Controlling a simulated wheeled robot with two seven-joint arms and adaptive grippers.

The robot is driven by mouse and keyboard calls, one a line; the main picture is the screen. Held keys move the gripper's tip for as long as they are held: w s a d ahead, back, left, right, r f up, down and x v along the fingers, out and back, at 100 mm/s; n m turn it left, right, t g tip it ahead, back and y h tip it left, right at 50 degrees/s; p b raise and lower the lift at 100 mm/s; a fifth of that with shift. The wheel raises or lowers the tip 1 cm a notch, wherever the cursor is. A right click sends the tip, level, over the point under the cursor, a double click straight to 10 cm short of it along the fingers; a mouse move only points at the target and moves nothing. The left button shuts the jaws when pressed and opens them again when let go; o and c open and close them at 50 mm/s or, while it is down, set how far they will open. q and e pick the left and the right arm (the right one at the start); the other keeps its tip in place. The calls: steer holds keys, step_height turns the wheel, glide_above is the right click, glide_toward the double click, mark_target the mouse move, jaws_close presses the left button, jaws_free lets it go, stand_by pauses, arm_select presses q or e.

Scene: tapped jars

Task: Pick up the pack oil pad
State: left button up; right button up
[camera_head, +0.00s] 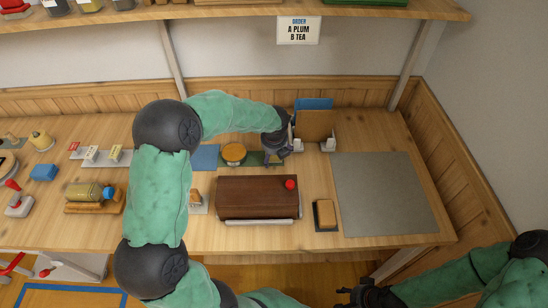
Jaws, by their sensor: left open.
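A tan block-like pad (325,212) lies in a small dark tray (327,230) right of the brown box; it may be the pack oil pad, but no label is readable. My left gripper (274,156) is open, pointing down over the back of the table, behind the brown box and well away from that pad. It is beside a dark green strip (254,158) and just left of a stand with upright tan and blue sheets (314,124). Its fingertips are small and partly hidden. My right gripper (350,292) is low at the bottom, off the table; its jaws are unclear.
A brown wooden box (257,193) with a red knob stands mid-table. A grey mat (385,195) at right is bare. Several tools and jars crowd the left. An order card (298,30) hangs above.

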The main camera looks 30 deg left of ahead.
arm_select(q)
steer(key=shift+r, duration=0.1)
steer(key=c, duration=1.2)
steer(key=shift+c, duration=0.2)
steer(key=shift+r+p, duration=0.35)
steer(key=shift+r, duration=0.05)
step_height(320, 180, up, 3)
steer(key=shift+s+r+p, duration=0.1)
steer(key=shift+p, duration=0.95)
steer(key=shift+s+d+r+p, duration=0.95)
steer(key=shift+s+r, duration=0.55)
steer(key=shift+s, duration=0.55)
steer(key=shift+s+d+r+p, duration=0.7)
steer(key=shift+s+d+r, duration=0.6)
steer(key=shift+s, duration=0.8)
steer(key=shift+s+d+r+p, duration=0.85)
steer(key=shift+s+r, duration=0.85)
steer(key=shift+s, duration=0.35)
